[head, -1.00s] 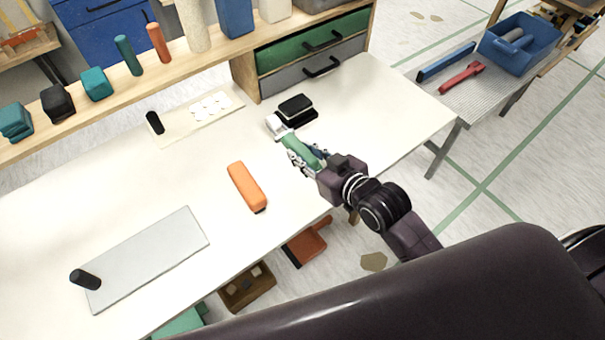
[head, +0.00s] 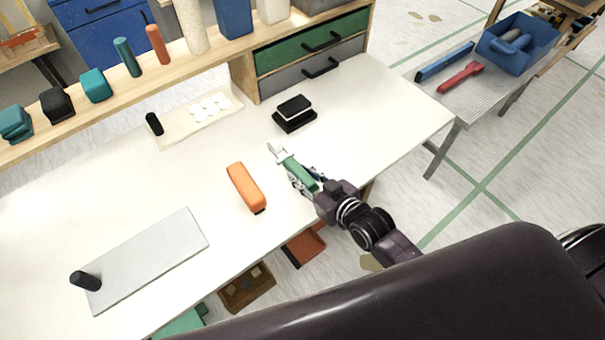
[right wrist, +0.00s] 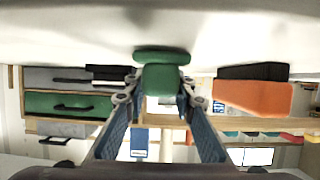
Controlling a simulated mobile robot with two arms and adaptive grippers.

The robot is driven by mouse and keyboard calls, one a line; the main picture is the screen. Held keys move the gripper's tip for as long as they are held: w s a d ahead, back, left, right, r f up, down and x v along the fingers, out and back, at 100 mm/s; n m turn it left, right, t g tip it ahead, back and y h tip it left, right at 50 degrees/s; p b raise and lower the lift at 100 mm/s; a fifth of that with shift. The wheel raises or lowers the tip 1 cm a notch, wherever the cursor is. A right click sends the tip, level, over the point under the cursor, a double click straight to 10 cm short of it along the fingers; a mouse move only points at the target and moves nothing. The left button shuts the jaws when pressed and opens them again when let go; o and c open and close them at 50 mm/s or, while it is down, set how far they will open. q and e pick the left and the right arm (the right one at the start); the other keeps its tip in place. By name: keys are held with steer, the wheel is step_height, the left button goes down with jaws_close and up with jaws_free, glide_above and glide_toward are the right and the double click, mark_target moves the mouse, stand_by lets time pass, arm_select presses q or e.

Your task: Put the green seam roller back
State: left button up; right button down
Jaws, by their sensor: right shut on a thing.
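The green seam roller (head: 297,171) has a green handle and a pale head pointing away from me, over the right part of the white worktable (head: 375,120). My right gripper (head: 306,180) is shut on its handle. In the right wrist view the green handle (right wrist: 162,82) sits between the two fingers (right wrist: 160,92). Whether the roller touches the tabletop is hard to tell. My left gripper is not in view.
An orange tool (head: 246,187) lies left of the roller, and a black block with a white layer (head: 295,112) lies beyond it. A pale mat with white discs (head: 200,122), a grey plate (head: 150,258) and a green drawer (head: 285,48) surround clear tabletop.

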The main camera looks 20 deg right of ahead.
steer(key=shift+f, duration=0.3)
steer(key=c, duration=1.6)
jaws_free()
steer(key=shift+f, duration=0.1)
steer(key=shift+b, duration=0.4)
steer(key=shift+s+d+r, duration=0.1)
steer(key=shift+s+r, duration=0.1)
steer(key=v, duration=0.3)
steer(key=b+v, duration=0.1)
steer(key=v, duration=0.3)
steer(key=shift+d+r, duration=0.25)
steer(key=shift+r, duration=0.05)
